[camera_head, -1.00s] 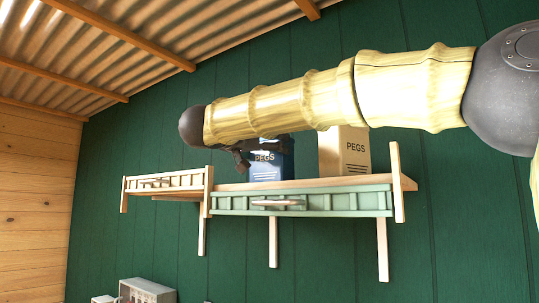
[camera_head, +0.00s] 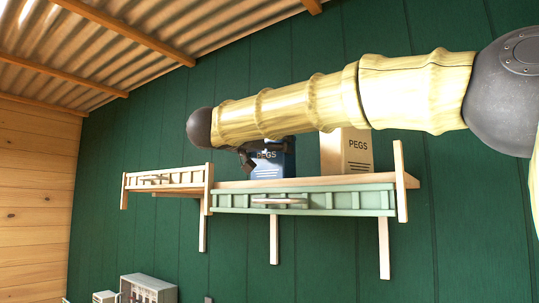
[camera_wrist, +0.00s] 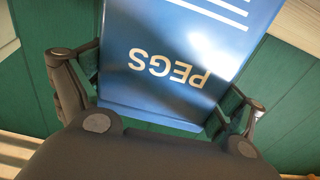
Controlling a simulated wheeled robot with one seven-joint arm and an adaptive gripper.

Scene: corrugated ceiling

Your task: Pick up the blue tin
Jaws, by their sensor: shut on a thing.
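The blue tin (camera_head: 272,165), lettered PEGS, is at the shelf in the head view, partly hidden behind my arm and gripper. My gripper (camera_head: 246,155) is at its upper left side. In the wrist view the blue tin (camera_wrist: 178,62) fills the middle, its lettering upside down. The fingers of my gripper (camera_wrist: 160,95) lie along both sides of the tin, shut on it. Whether its base touches the shelf is hard to tell.
A pale green rail (camera_head: 345,201) runs along the shelf front. A shorter wooden shelf (camera_head: 138,184) adjoins at left. A grey box (camera_head: 148,288) sits low at left.

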